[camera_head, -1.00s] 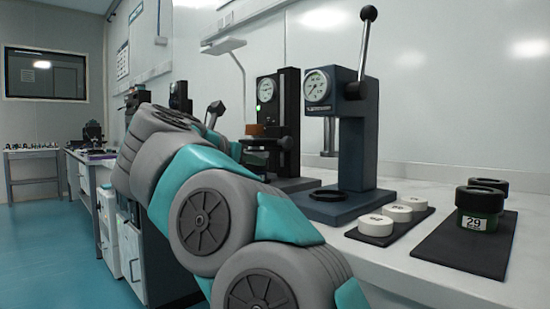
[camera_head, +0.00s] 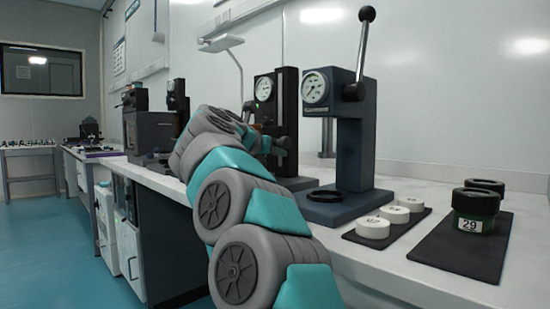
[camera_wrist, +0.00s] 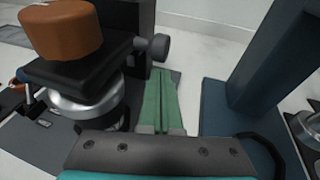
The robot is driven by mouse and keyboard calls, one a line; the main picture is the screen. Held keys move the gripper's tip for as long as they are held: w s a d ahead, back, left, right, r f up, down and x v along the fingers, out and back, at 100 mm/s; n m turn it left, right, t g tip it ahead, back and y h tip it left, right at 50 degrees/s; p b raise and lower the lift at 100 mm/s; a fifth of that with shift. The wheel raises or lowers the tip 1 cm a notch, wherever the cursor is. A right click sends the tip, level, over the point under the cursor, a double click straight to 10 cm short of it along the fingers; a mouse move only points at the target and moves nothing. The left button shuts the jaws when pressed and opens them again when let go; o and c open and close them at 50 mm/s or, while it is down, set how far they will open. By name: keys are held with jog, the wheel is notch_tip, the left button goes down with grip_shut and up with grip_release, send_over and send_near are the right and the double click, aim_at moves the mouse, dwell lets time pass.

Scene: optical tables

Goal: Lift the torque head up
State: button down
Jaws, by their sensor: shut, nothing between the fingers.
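The black gauge stand (camera_head: 264,88) stands behind the blue one in the head view; my arm partly covers its lower part. In the wrist view, a black carriage (camera_wrist: 75,72) with an orange-brown block (camera_wrist: 62,30) on top sits above a silver round part (camera_wrist: 85,105). This carriage appears to be the torque head, but I cannot be sure. A dark knob (camera_wrist: 160,47) sticks out to its right. My gripper (camera_wrist: 165,76) has green fingers, shut and empty, close to the right of the carriage, below the knob in the picture. Contact cannot be told.
The blue lever press (camera_head: 350,130) stands close on the right, its column (camera_wrist: 262,60) beside my fingers in the wrist view. White numbered discs (camera_head: 373,227) and a green-black jar (camera_head: 475,208) lie on dark mats at the right. The aisle floor (camera_head: 60,260) at left is clear.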

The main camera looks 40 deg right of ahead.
jog(key=shift+r, duration=0.15)
notch_tip(320, 180, up, 9)
jog(key=p, duration=0.7)
jog(key=shift+d, duration=0.1)
